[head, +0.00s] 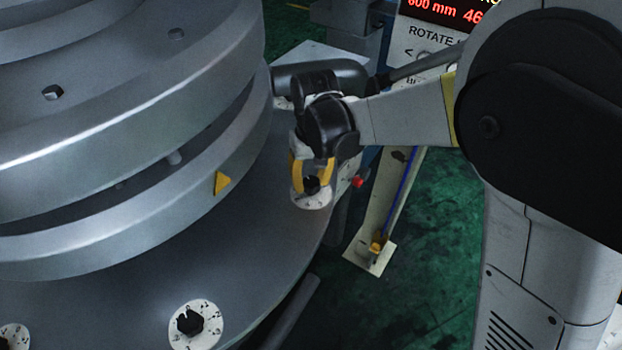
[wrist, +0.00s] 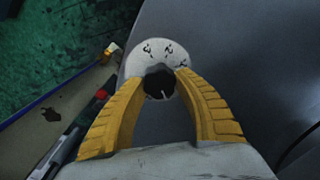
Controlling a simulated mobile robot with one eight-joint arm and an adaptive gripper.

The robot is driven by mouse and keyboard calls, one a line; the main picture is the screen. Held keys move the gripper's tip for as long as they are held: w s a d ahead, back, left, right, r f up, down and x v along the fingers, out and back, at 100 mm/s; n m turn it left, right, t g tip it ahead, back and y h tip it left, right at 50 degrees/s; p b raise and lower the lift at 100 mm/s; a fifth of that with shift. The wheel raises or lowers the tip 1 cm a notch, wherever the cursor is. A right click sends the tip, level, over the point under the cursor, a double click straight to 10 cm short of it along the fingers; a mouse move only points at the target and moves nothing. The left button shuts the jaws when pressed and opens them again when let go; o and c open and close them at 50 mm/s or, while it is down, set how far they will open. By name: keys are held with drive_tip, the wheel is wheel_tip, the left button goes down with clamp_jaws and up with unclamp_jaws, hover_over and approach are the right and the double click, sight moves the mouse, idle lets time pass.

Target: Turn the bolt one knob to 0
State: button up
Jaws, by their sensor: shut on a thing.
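A black knob (wrist: 159,83) stands in the middle of a round white dial plate (wrist: 145,50) with black marks, on the rim of the round grey metal base (head: 262,262). My gripper (head: 312,172) has yellow fingers and is shut on this knob from both sides, as the wrist view also shows (wrist: 160,84). A short white pointer line shows on the knob's near side in the wrist view. The marks are too small to read, and the fingers cover part of the plate. No label shows whether this is bolt one.
Another black knob (head: 190,321) on a white plate sits at the front of the base, and part of one more shows at the lower left. A yellow triangle (head: 222,183) marks the lower ring. A control panel (head: 425,35) stands behind my arm. Green floor (head: 420,260) lies to the right.

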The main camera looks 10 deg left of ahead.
sight(311, 180)
drive_tip(key=n, duration=0.4)
drive_tip(key=shift+s+n, duration=0.1)
drive_tip(key=shift+n, duration=0.2)
drive_tip(key=n+p, duration=0.1)
drive_tip(key=n, duration=0.3)
drive_tip(key=shift+n, duration=0.3)
drive_tip(key=o, duration=1.2)
wheel_tip(311, 180, up, 12)
